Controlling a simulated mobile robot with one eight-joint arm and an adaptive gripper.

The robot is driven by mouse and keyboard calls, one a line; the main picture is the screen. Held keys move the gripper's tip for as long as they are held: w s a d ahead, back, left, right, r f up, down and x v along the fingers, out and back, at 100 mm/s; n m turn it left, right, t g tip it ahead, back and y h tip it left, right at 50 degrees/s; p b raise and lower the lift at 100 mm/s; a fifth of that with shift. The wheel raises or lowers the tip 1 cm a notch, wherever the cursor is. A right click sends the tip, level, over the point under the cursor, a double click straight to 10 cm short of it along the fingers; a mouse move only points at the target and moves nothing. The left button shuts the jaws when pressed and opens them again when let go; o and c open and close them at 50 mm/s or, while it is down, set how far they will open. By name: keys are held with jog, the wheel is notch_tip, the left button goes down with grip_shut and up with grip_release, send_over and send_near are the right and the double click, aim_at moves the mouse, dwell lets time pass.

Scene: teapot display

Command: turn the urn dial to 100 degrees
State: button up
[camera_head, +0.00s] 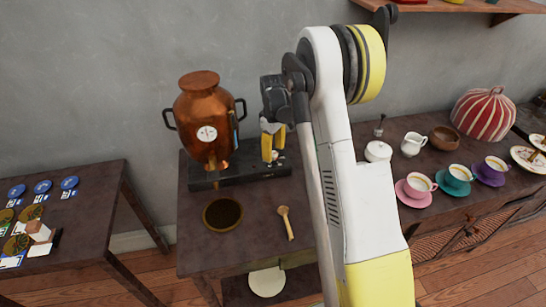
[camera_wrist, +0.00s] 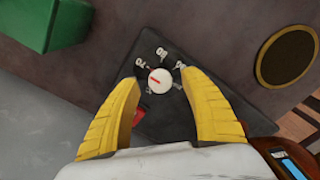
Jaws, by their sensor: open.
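The copper urn (camera_head: 200,112) with dark handles and a round white gauge stands on a black base (camera_head: 240,174) on the middle table. In the wrist view the urn dial (camera_wrist: 159,81) is a small white knob with a red mark. It sits on a black plate (camera_wrist: 178,120) with numbers around it, some hidden. My gripper (camera_head: 272,142) is above the right end of the base. In the wrist view my gripper (camera_wrist: 158,85) is open, with its yellow fingers on either side of the dial. I cannot tell whether they touch it. A small red part (camera_wrist: 138,117) is beside the left finger.
A dark round tray (camera_head: 222,214) and a wooden spoon (camera_head: 286,222) lie in front of the base. Cups on saucers (camera_head: 416,187), a white pot (camera_head: 378,151) and a striped cosy (camera_head: 484,114) stand on the right table. A green block (camera_wrist: 50,22) shows in the wrist view.

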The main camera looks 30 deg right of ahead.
jog(key=shift+f, duration=0.6)
grip_shut()
